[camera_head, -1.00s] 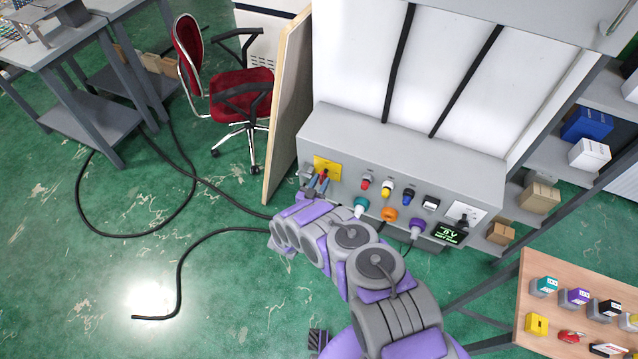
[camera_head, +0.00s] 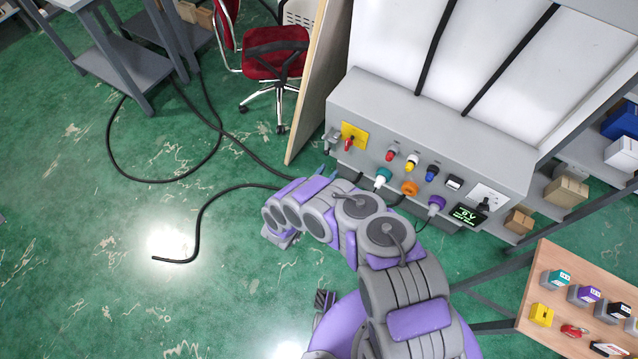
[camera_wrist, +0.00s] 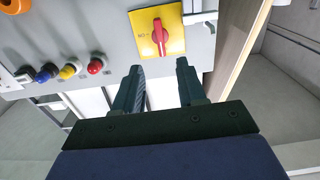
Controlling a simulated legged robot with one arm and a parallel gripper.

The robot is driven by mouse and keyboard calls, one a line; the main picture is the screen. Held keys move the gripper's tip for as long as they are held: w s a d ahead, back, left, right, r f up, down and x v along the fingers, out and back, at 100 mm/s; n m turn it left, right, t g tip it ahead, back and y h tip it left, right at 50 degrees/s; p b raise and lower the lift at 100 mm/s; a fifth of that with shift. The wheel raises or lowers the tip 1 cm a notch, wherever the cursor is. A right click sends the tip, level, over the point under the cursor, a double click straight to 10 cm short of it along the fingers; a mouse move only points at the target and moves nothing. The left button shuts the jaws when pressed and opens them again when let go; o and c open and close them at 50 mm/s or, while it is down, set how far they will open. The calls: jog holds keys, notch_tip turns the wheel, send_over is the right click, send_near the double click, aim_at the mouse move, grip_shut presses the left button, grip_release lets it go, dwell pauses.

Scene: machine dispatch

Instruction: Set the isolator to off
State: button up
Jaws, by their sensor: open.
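The isolator is a red rotary handle (camera_head: 348,144) on a yellow plate (camera_head: 358,132), at the left end of the grey panel front. In the wrist view, the red handle (camera_wrist: 158,36) stands roughly upright in the picture on its yellow plate (camera_wrist: 176,18). Upside-down lettering that looks like "ON" shows beside it. My gripper (camera_wrist: 160,76) is open and empty. Its two fingers stand apart, just below the plate in the wrist view, and do not touch the handle. In the head view my gripper is mostly hidden by my arm, below and left of the isolator.
A red button (camera_head: 390,154), yellow button (camera_head: 411,162) and blue button (camera_head: 432,172) sit along the panel. Teal, orange and purple connectors are below them. A wooden board (camera_head: 318,85) stands at the panel's left end. A cable (camera_head: 200,215) lies on the floor.

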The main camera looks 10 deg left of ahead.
jog(key=v, duration=0.5)
dwell(0.5)
